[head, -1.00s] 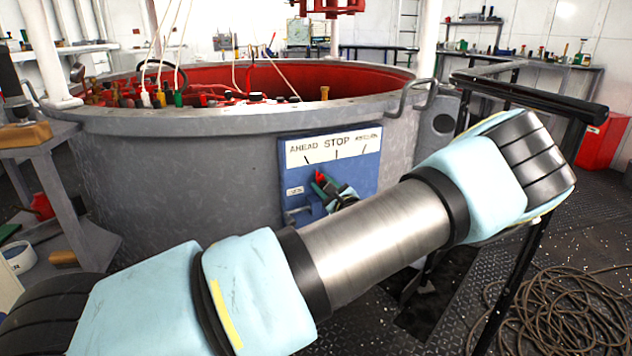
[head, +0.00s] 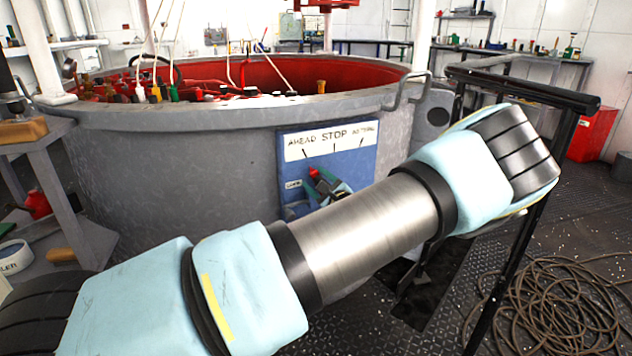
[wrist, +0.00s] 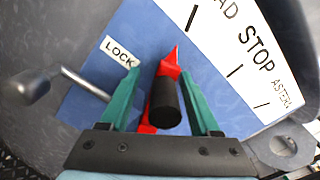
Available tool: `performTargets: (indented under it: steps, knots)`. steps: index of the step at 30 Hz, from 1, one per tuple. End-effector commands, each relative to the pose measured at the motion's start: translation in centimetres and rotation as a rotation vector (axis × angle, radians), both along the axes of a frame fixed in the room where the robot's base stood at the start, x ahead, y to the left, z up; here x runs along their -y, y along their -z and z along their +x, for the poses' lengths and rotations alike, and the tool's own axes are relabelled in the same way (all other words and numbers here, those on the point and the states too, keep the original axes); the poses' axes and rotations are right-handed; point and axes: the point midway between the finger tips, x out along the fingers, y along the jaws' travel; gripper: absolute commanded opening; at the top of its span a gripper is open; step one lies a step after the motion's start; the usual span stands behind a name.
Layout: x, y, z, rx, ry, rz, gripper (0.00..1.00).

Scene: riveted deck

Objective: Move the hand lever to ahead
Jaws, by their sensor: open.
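The hand lever (wrist: 164,100) has a black grip and a red pointer, on a blue panel (head: 354,168) fixed to the grey drum. Its red tip (head: 314,172) points close to the AHEAD mark, left of STOP, on the white scale (head: 330,141). My gripper (wrist: 163,80) has green fingers and is open. In the wrist view the fingers stand either side of the black grip, with a gap visible on each side. In the head view, my forearm hides the lower panel and part of my gripper.
A lock handle with a grey knob (wrist: 33,86) juts out left of my gripper, beside the LOCK label (wrist: 120,51). A black railing (head: 525,92) stands right of the drum (head: 190,185). Coiled rope (head: 550,310) lies on the deck at lower right.

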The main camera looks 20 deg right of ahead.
Motion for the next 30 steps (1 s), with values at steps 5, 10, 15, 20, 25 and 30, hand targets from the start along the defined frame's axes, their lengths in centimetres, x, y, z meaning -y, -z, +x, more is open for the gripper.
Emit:
performTargets:
  steps: [5,10,15,20,25,30]
  knots:
    - [0.3,-0.1,-1.8,0.0,0.003,-0.001,0.63]
    - [0.7,-0.1,-5.2,-0.001,0.003,0.0,0.63]
    - [0.9,0.0,-8.3,-0.001,0.002,0.001,0.63]
    - [1.1,0.0,-10.1,-0.001,0.0,0.0,0.63]
    - [1.1,0.1,-10.7,-0.001,-0.002,0.0,0.63]
    - [1.1,0.1,-10.7,-0.001,-0.001,0.0,0.63]
